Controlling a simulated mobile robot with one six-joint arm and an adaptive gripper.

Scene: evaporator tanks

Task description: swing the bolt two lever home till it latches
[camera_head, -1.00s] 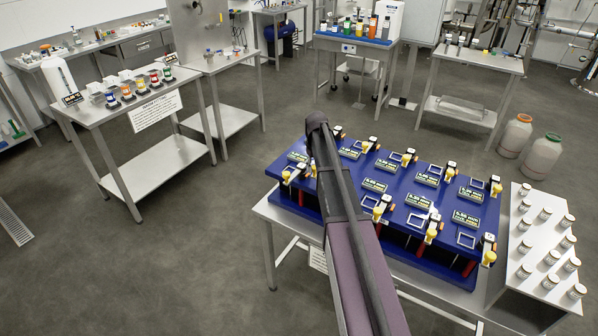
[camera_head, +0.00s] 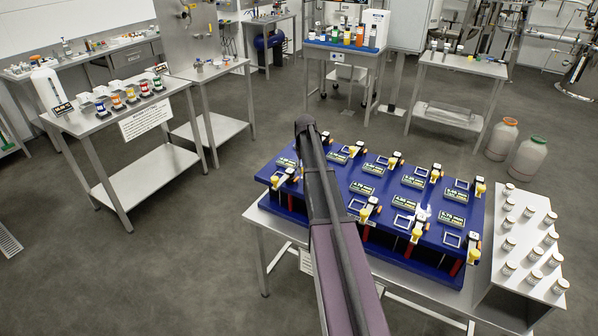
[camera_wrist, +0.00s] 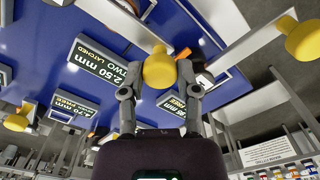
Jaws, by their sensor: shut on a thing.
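In the wrist view my gripper (camera_wrist: 158,85) is closed around a round yellow lever knob (camera_wrist: 158,68), one finger on each side. Beside it a dark label (camera_wrist: 102,64) reads "2.50 mm TWO LATCHED". In the head view my arm crosses the blue bolt panel (camera_head: 285,210), and my gripper and the held lever are hidden or too small to make out. Other yellow-knobbed levers show on the panel, such as one at its front right corner (camera_head: 474,256).
Nearby labels, such as one at the left (camera_wrist: 73,110), read "FREE". Another yellow knob (camera_wrist: 303,40) is close at the right in the wrist view. A white rack of jars (camera_head: 530,235) stands right of the panel. A shelved table (camera_head: 150,180) is at the left, with open floor between.

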